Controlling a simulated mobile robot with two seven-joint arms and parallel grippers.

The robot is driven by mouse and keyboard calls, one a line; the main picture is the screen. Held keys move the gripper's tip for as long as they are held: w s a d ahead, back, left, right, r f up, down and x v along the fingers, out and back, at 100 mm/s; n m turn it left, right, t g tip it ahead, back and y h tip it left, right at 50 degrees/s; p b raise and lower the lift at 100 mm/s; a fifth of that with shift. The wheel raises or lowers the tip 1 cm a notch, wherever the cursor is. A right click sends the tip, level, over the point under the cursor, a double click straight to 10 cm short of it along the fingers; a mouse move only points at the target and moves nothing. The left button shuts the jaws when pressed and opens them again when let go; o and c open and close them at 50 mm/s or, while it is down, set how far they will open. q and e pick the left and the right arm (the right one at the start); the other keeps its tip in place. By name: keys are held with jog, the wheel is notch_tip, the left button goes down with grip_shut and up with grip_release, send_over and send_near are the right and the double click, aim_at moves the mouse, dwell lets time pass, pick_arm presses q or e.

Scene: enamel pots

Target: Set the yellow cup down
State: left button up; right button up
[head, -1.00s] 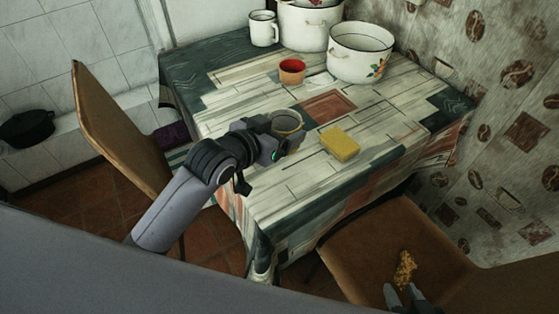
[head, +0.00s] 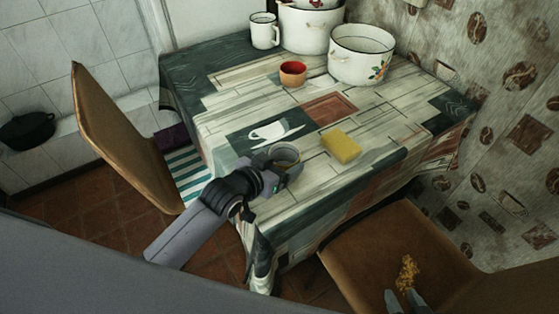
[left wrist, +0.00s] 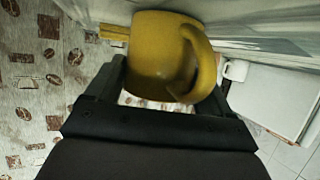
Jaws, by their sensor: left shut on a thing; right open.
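The yellow cup (head: 285,153) is in the jaws of my left gripper (head: 281,174), near the front left part of the table. In the head view its round rim faces up and it looks roughly upright. The left wrist view shows the yellow cup (left wrist: 155,50) close up between the fingers, its handle to the right. Whether its base touches the table cannot be told. My right gripper (head: 404,299) shows at the bottom edge, open and empty, over a brown chair.
The table (head: 225,110) has a patterned cloth. A yellow sponge (head: 341,147) lies just right of the cup. A red-orange cup (head: 293,73), white mug (head: 264,31) and white pots (head: 360,55) stand farther back. Chairs (head: 115,125) flank the table. The cloth's middle is clear.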

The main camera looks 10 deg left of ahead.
pick_arm(q)
jog(key=o, duration=1.1)
jog(key=shift+f, duration=0.1)
jog(key=shift+r, duration=0.2)
jog(key=p+v, duration=0.1)
jog(key=v, duration=1.1)
jog(key=s+a+f+n+g+y, duration=0.1)
jog(key=s+a+f, duration=0.1)
jog(key=s+f, duration=0.3)
jog(key=s+a+f+n+g+y, duration=0.1)
jog(key=s+a+f, duration=0.2)
jog(key=s+f, duration=0.3)
notch_tip(320, 180, down, 3)
jog(key=shift+s+f+y, duration=0.2)
jog(key=shift+s+y, duration=0.05)
jog(key=shift+y, duration=0.15)
